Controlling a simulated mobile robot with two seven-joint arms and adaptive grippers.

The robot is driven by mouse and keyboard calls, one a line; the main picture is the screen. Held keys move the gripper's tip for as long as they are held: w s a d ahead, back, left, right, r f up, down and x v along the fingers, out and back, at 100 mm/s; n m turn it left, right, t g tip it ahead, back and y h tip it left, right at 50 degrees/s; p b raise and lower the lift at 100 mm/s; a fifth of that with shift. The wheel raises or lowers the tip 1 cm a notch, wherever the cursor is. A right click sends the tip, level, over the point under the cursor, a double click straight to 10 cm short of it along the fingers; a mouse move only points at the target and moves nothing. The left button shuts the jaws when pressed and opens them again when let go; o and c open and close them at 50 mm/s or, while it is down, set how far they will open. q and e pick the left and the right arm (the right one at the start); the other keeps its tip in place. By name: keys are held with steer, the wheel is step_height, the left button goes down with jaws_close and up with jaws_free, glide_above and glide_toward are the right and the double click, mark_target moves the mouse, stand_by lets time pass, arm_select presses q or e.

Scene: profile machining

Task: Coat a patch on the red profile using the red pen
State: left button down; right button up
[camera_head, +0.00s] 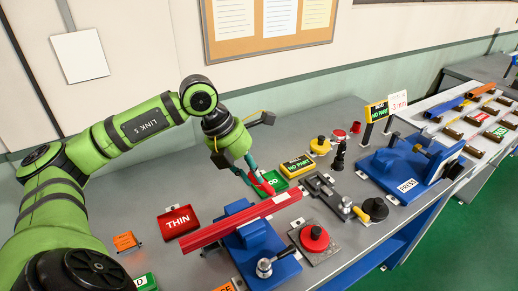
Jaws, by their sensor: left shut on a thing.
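The red profile (211,232) is a long bar held slanting across the blue vise (268,262) in the middle of the bench. My left gripper (254,176) reaches down from the left, just behind the profile's right half. It is shut on the red pen (264,186), whose red part shows below the fingers. The pen is close to the profile's back edge, over the green tray's area; I cannot tell whether its tip touches anything. My right gripper is out of view.
A red THIN tray (178,222) lies left of the profile, a green tray (279,178) behind it. A red-knobbed fixture (314,239), a dark clamp (326,192) and a blue press (407,170) stand right. The bench is clear behind the THIN tray.

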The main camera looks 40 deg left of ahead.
arm_select(q)
steer(key=f+b, duration=0.1)
steer(key=f+n+b, duration=0.1)
steer(key=f+b, duration=0.1)
steer(key=w+a+f+n+b, duration=0.1)
steer(key=shift+a+f+t+y, duration=0.1)
steer(key=shift+f+t+y, duration=0.05)
steer(key=shift+t+y, duration=0.25)
stand_by(0.4)
steer(key=shift+f+b, duration=0.7)
steer(key=shift+b, duration=0.2)
stand_by(0.3)
